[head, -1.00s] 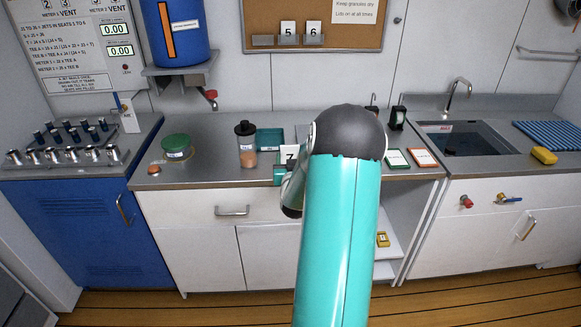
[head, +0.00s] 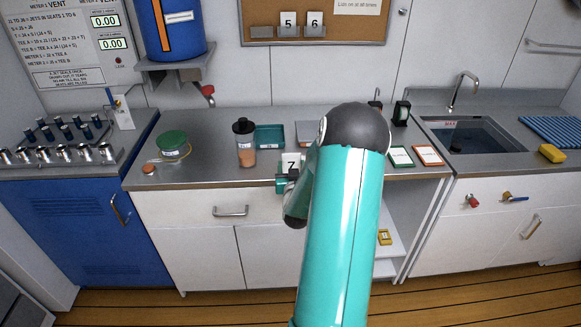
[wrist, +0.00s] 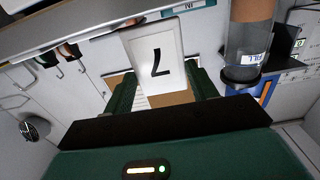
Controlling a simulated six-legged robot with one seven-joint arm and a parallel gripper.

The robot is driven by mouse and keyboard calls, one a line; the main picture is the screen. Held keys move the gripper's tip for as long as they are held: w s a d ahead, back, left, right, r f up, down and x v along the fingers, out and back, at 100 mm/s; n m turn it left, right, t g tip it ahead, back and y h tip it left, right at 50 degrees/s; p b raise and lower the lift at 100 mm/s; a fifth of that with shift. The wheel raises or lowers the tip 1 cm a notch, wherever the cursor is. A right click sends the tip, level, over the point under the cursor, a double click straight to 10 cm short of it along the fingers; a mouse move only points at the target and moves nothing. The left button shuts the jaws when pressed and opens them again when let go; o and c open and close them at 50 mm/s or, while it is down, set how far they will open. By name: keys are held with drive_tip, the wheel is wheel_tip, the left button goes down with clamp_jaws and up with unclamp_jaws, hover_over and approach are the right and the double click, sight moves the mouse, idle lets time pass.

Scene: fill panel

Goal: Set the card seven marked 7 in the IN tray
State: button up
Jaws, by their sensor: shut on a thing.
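The white card marked 7 (head: 291,160) is held upright in my gripper (head: 287,179), over the counter's front edge. In the wrist view, the card (wrist: 152,45) appears upside down between the two dark green fingers of my gripper (wrist: 163,92), which are shut on it. The teal IN tray (head: 269,131) sits on the counter behind the card, apart from it. Its labelled edge (wrist: 188,6) shows at the top of the wrist view. My arm hides part of the counter to the right of the card.
A jar of orange granules (head: 246,143) stands just left of the tray. Green-edged (head: 401,156) and orange-edged (head: 428,155) cards lie right of my arm. Cards 5 and 6 (head: 301,25) are on the board rail.

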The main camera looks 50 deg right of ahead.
drive_tip(key=shift+f, duration=0.25)
drive_tip(key=shift+s+a+r, duration=0.15)
drive_tip(key=shift+s, duration=0.15)
drive_tip(key=shift+w+f, duration=0.2)
drive_tip(key=shift+w, duration=0.1)
drive_tip(key=shift+s+r, duration=0.1)
drive_tip(key=shift+s, duration=0.05)
drive_tip(key=o, duration=1)
drive_tip(key=shift+f, duration=0.2)
drive_tip(key=shift+r, duration=0.2)
drive_tip(key=v, duration=1.2)
